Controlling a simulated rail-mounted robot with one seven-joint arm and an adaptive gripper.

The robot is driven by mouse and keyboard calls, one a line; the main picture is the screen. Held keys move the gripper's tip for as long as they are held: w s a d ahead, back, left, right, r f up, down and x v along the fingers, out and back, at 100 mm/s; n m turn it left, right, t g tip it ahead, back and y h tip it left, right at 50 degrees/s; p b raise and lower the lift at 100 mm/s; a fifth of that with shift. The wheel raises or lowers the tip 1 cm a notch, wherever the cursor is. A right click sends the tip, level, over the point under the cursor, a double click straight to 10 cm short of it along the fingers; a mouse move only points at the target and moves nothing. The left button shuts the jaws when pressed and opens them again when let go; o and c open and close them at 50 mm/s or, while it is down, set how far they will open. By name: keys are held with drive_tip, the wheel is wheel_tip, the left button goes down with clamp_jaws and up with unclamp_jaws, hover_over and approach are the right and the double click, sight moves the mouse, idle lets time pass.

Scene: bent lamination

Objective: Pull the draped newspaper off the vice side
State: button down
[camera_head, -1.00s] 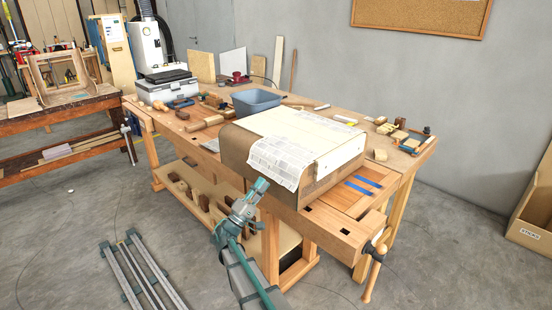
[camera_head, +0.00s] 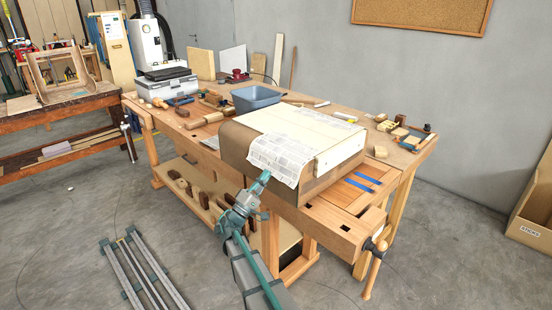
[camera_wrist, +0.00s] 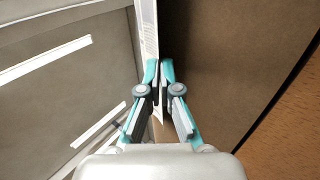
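The newspaper (camera_head: 283,154), a pale printed sheet, drapes over the top of a brown box-like form on the workbench. Its flap hangs over the form's front face. In the head view my gripper (camera_head: 264,176) is at the left lower part of this flap. In the wrist view the newspaper (camera_wrist: 147,28) shows edge-on and runs down between the fingers of my gripper (camera_wrist: 159,66). The fingers are nearly together, with the thin sheet between them. The brown face of the form (camera_wrist: 225,60) stands just right of the fingers. The bench vice (camera_head: 372,240) is at the bench's near right end.
A blue bin (camera_head: 256,99) stands behind the form, with hand tools and wood blocks around it on the bench (camera_head: 345,195). Metal rails (camera_head: 145,275) lie on the floor at left. The floor in front of the bench at right is clear.

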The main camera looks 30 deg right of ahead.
drive_tip(key=shift+s+a+r, duration=0.1)
drive_tip(key=shift+a+r, duration=0.15)
drive_tip(key=shift+r, duration=0.1)
idle(0.6)
drive_tip(key=shift+s+a+r+p, duration=0.1)
drive_tip(key=shift+s+a+r, duration=0.05)
drive_tip(key=shift+a+r, duration=0.55)
drive_tip(key=shift+s+a+r+p, duration=0.15)
drive_tip(key=shift+a+r, duration=0.25)
drive_tip(key=shift+r, duration=0.45)
drive_tip(key=shift+s+a+r+p, duration=0.1)
drive_tip(key=shift+s+a+r, duration=0.05)
drive_tip(key=shift+a+r, duration=0.55)
